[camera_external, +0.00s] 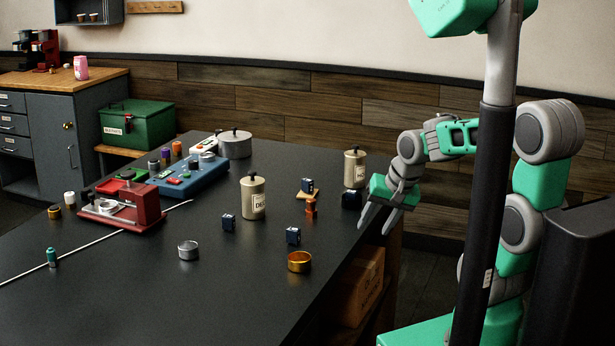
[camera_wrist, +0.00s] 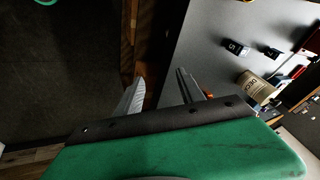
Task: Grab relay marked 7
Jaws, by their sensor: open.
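Two small dark blue relays stand apart on the black table. In the wrist view, the one nearer the beige canister (camera_wrist: 255,87) has a small white mark that looks like a 7 (camera_wrist: 270,52). The other relay (camera_wrist: 235,47) has a mark that looks like a 5. In the external view these appear to be the relay left of centre (camera_external: 228,222) and the relay to its right (camera_external: 293,235), their marks too small to read. My gripper (camera_external: 378,223) is open and empty by the table's right edge, apart from both relays. Its fingers also show in the wrist view (camera_wrist: 160,80).
Another relay (camera_external: 307,186) sits on a small wooden piece, near an orange part (camera_external: 311,207) and a dark block (camera_external: 351,199). Canisters (camera_external: 253,199) (camera_external: 354,170), a gold ring (camera_external: 299,262) and a silver ring (camera_external: 188,250) stand nearby. A red device (camera_external: 140,208) is at left.

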